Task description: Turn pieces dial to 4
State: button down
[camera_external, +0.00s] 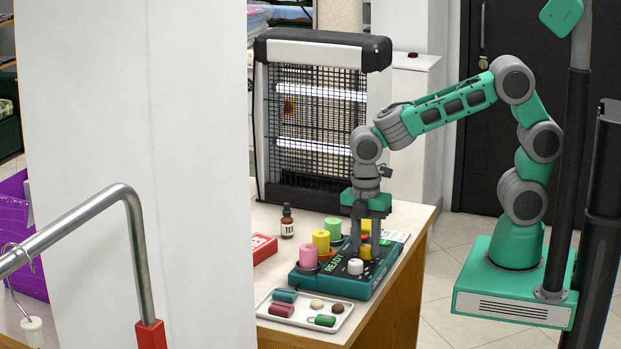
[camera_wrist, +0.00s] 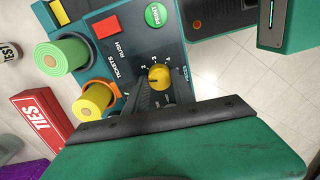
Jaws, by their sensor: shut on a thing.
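The pieces dial is a yellow round knob (camera_wrist: 159,77) on the dark teal ticket machine (camera_external: 322,281), with printed numbers around it and a label at its side. It also shows in the external view (camera_external: 366,252), partly behind my fingers. My gripper (camera_external: 366,243) points down over the machine's right back part, its fingers on either side of the yellow dial. In the wrist view my gripper (camera_wrist: 161,90) is shut on this dial, fingers at its lower edge. A dark mark shows on the dial; I cannot tell which number it points at.
A white knob (camera_external: 355,266) is near the machine's front. Yellow (camera_external: 321,241), pink (camera_external: 307,257) and green (camera_external: 332,228) rolls stand beside it. A tray (camera_external: 304,309) with small items lies in front. A bug-zapper-like heater (camera_external: 318,120) stands behind.

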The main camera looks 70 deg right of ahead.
jog(key=m+p, duration=0.1)
jog(key=m, duration=0.4)
jog(key=shift+w+r+m, duration=0.1)
jog(key=shift+m, duration=0.2)
jog(key=m+p, duration=0.1)
jog(key=m, duration=0.5)
jog(key=shift+d, duration=0.1)
jog(key=m+p, duration=0.1)
jog(key=m, duration=0.5)
jog(key=shift+d+m+p, duration=0.1)
jog(key=shift+m+p, duration=0.2)
jog(key=shift+p, duration=0.05)
jog(key=m, duration=0.5)
jog(key=shift+t+p, duration=0.3)
jog(key=shift+p, duration=0.1)
jog(key=shift+m, duration=0.4)
jog(key=c, duration=1.1)
grip_release()
jog(key=shift+o, duration=0.2)
